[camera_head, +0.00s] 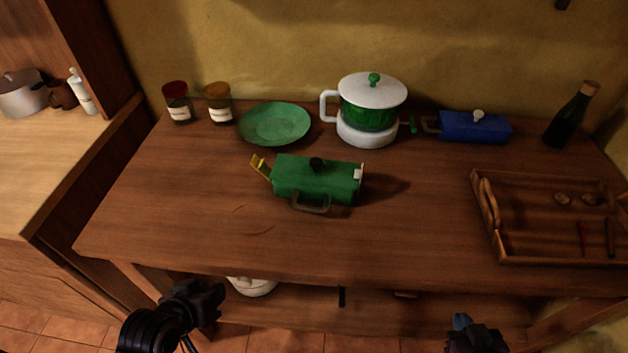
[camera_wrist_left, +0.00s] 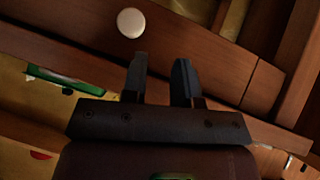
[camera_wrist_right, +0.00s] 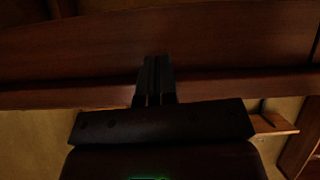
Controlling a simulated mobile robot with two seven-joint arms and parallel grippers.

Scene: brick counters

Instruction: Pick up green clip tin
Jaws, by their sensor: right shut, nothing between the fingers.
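The green clip tin (camera_head: 300,182) lies on the wooden table near its middle. It has a dark knob on top, a dark handle on the near side, a yellow piece at its left end and a small white piece at its right. My left gripper (camera_wrist_left: 160,78) has its fingers apart with nothing between them. In the head view my left gripper (camera_head: 208,298) is in front of the table's near edge, clear of the tin. My right gripper (camera_wrist_right: 154,78) has its fingers together and empty; in the head view it (camera_head: 463,322) is also in front of the table.
Behind the tin stand a green plate (camera_head: 274,124), two jars (camera_head: 177,103), a green pot with a white lid (camera_head: 372,90) and a blue box (camera_head: 474,127). A dark bottle (camera_head: 570,118) and wooden tray (camera_head: 480,215) are at the right. The table's front left is clear.

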